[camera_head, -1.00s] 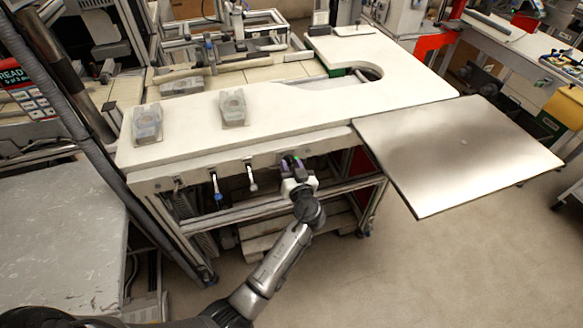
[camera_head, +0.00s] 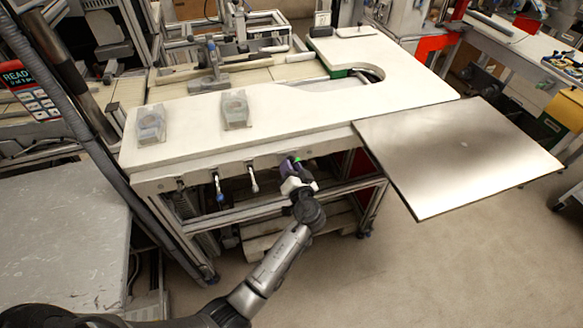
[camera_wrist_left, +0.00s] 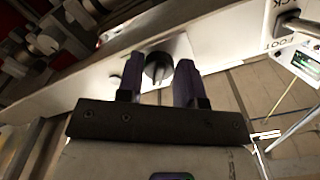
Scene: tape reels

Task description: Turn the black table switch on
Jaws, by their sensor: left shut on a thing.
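The black table switch (camera_wrist_left: 158,67) is a round knob on a silver plate on the bench's pale front rail. In the wrist view it sits between the two dark purple fingers of my left gripper (camera_head: 289,163), which is shut on it. The raised grip of the knob points roughly up and down in that view. In the head view my gripper hides the switch at the right part of the front rail. My right gripper is in neither view.
Two levers, one blue-tipped (camera_head: 219,187) and one white-tipped (camera_head: 253,179), hang from the rail left of my gripper. The white bench top (camera_head: 300,110) is above, with two grey blocks on it. A metal plate (camera_head: 455,155) juts out at right.

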